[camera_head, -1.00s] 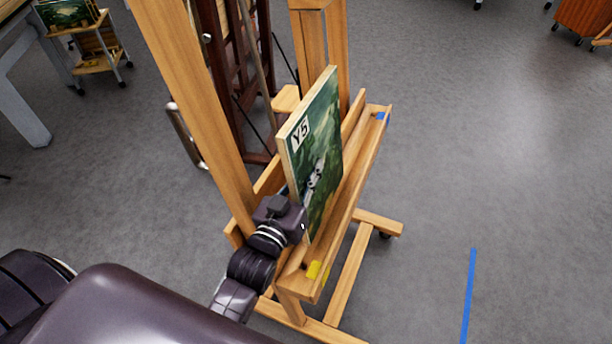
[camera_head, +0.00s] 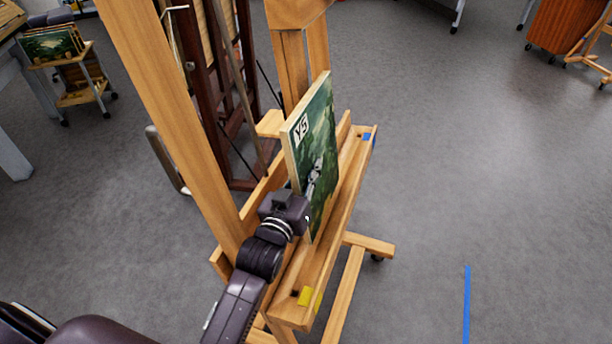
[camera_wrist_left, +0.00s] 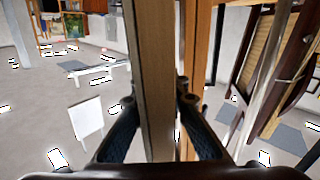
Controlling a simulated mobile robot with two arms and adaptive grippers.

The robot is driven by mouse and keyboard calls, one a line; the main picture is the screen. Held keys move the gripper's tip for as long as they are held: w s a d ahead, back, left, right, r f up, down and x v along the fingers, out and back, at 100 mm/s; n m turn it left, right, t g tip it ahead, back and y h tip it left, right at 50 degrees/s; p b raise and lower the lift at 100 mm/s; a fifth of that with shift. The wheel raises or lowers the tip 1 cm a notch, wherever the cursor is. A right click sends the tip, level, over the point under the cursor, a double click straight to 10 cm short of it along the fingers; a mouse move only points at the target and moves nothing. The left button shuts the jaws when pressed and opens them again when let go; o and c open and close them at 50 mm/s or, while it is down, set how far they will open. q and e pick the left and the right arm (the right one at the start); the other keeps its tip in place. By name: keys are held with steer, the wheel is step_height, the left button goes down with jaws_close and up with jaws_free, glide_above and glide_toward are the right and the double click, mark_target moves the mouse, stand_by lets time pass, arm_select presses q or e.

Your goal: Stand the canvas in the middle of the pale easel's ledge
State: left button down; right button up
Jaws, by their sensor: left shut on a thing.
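The canvas (camera_head: 322,135) is a green painted panel with a white "Y5" label, upright and seen at a slant in the head view. My left gripper (camera_head: 308,190) is shut on its near side edge. In the left wrist view the canvas edge (camera_wrist_left: 152,70) stands between the two fingers of the left gripper (camera_wrist_left: 152,105). The pale easel's ledge (camera_head: 338,215) runs below the canvas, with a yellow mark at its near end and a blue mark at its far end. Whether the canvas's lower edge touches the ledge I cannot tell. My right gripper is not in view.
The easel's pale upright (camera_head: 170,110) rises left of my left arm. A dark red easel (camera_head: 207,90) stands behind it. A small cart with paintings (camera_head: 72,65) is at upper left, and a brown cabinet (camera_head: 563,25) at upper right. The floor on the right is open, with a blue tape strip (camera_head: 467,300).

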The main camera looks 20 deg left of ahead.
mark_target(320, 147)
arm_select(q)
steer(key=shift+w+r+b, duration=0.1)
steer(key=shift+w+b, duration=1.1)
steer(key=shift+w, duration=1.55)
steer(key=shift+w+b, duration=0.7)
steer(key=shift+w, duration=0.55)
steer(key=a+f+b, duration=0.1)
steer(key=f, duration=0.2)
steer(key=shift+s+a+b, duration=0.15)
steer(key=shift+a+b, duration=0.25)
steer(key=shift+a, duration=0.1)
steer(key=c, duration=2)
jaws_free()
steer(key=shift+f, duration=0.1)
steer(key=shift+o, duration=0.9)
steer(key=shift+a, duration=0.25)
steer(key=shift+d, duration=0.15)
